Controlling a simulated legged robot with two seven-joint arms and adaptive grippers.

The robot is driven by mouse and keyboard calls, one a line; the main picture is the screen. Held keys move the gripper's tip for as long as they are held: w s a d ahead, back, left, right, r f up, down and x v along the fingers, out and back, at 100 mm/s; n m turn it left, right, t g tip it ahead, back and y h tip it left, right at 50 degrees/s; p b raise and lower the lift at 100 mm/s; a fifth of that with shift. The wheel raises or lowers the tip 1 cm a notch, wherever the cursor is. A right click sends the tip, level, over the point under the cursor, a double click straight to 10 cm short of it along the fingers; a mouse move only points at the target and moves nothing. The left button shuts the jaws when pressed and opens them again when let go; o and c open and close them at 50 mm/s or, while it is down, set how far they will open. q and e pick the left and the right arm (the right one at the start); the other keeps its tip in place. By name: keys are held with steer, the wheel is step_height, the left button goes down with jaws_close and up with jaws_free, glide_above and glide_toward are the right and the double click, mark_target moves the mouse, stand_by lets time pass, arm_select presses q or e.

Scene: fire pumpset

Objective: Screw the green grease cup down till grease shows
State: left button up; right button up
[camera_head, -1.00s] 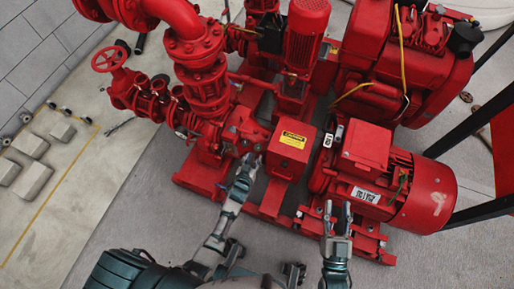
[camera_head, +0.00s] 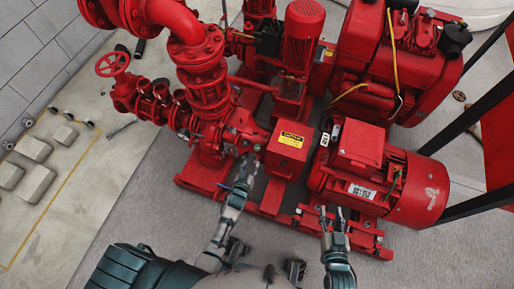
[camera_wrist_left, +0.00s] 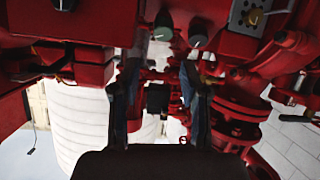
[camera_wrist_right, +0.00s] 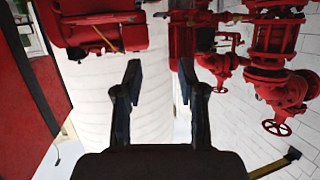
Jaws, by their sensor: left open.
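Two small rounded grease cups show at the top of the left wrist view. The cups are too small to make out in the head view. My right gripper (camera_wrist_right: 160,75) is open and empty; in the head view it (camera_head: 331,213) is in front of the red motor.
The red box (camera_head: 290,142) with a yellow label stands right of my left gripper. The red motor (camera_head: 372,175) is behind my right gripper. Pipes and valves (camera_head: 200,70) rise at the back left. Grey floor (camera_head: 125,215) is clear at the left.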

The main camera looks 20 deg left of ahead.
arm_select(q)
steer(key=p+v, duration=0.4)
steer(key=v, duration=0.3)
steer(key=shift+p, duration=0.3)
arm_select(e)
steer(key=s+d+f+g+h, duration=0.1)
steer(key=s+d+f+g, duration=0.1)
steer(key=s, duration=0.4)
steer(key=s+d+f+g+h, duration=0.1)
steer(key=s+d+f+g, duration=0.2)
steer(key=s+f+g, duration=0.2)
steer(key=shift+s+f+g, duration=0.15)
steer(key=shift+s+g, duration=0.6)
steer(key=shift+g, duration=0.45)
arm_select(q)
steer(key=shift+d, duration=0.1)
arm_select(e)
steer(key=shift+a, duration=0.1)
arm_select(q)
steer(key=shift+w+r, duration=0.1)
arm_select(e)
steer(key=shift+r, duration=0.25)
steer(key=shift+f, duration=0.1)
arm_select(q)
steer(key=v, duration=1.2)
